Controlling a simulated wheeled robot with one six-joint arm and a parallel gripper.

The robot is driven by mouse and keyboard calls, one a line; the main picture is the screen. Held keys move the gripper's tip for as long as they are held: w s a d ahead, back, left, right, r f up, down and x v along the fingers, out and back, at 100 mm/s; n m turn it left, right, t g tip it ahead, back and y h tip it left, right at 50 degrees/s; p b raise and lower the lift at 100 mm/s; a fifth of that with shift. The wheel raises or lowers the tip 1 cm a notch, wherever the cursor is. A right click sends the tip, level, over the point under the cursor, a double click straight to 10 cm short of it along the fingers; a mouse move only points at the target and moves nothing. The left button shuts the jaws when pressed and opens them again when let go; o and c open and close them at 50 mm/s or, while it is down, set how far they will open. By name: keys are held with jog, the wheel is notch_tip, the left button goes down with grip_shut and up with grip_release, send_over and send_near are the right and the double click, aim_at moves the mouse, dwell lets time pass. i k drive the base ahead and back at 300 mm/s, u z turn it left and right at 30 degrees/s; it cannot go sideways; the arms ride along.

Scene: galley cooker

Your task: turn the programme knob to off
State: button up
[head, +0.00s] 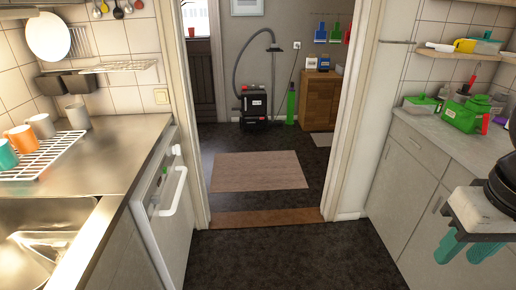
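A white built-in appliance (172,225) with a long bar handle (175,192) stands under the steel counter at the left. Its front is seen at a steep angle. Small fittings show along its upper panel (160,180), but I cannot tell which of them is the programme knob or how it is set. My gripper (460,255), with two teal fingers, is at the lower right, far from the appliance. Its fingers are apart with nothing between them.
The steel counter (115,150) holds a sink (50,215) and a rack with cups. Grey cabinets (405,185) with a worktop line the right. Dark floor (285,255) is clear between them, up to a doorway with a mat (258,172). A vacuum cleaner (254,103) stands beyond.

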aim_at(176, 149)
jog(key=u, duration=0.05)
jog(key=k, duration=0.25)
jog(key=z, duration=0.45)
jog(key=i, duration=1.25)
jog(key=u, duration=1.45)
jog(key=i, duration=0.8)
jog(key=u, duration=0.95)
